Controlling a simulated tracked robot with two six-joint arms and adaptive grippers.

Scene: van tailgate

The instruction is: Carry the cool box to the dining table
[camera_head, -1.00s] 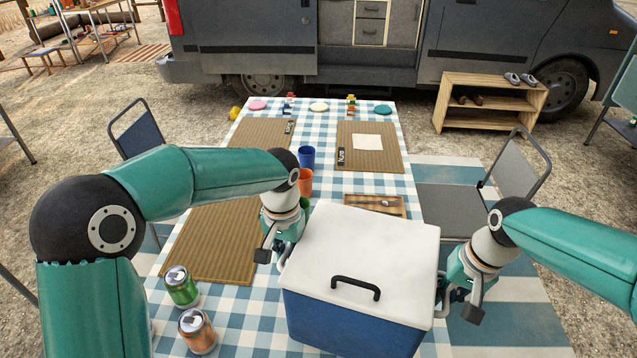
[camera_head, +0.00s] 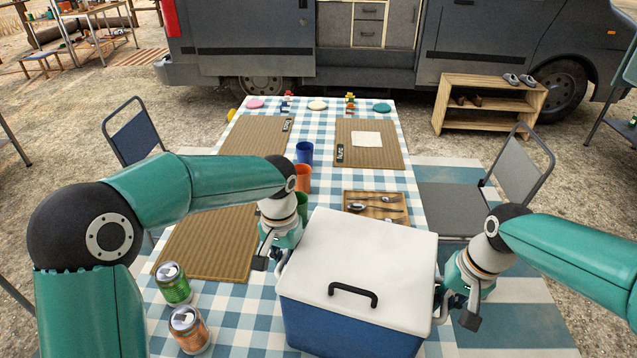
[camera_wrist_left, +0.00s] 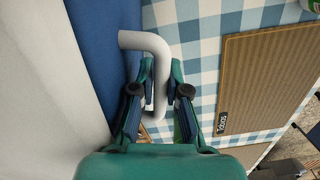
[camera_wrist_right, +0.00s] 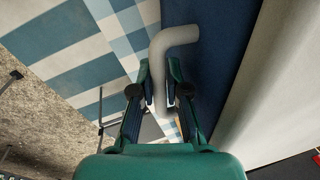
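The cool box (camera_head: 355,262) has a white lid with a black handle and a blue body. It is at the near end of the dining table (camera_head: 237,300), over the blue-and-white checked cloth. Its underside is hidden, so I cannot tell whether it touches the table. My left gripper (camera_head: 272,254) is shut on the grey side handle (camera_wrist_left: 146,41) at the box's left. My right gripper (camera_head: 455,303) is shut on the other side handle (camera_wrist_right: 172,38) at its right. Both wrist views show the handle bars between the fingers. The box looks about level.
A green can (camera_head: 173,284) and an orange can (camera_head: 188,330) stand left of the box. A cutlery tray (camera_head: 374,195) and blue, orange and green cups (camera_head: 303,178) are just beyond it. Placemats (camera_head: 208,247) lie further along. Chairs (camera_head: 455,206) flank the table.

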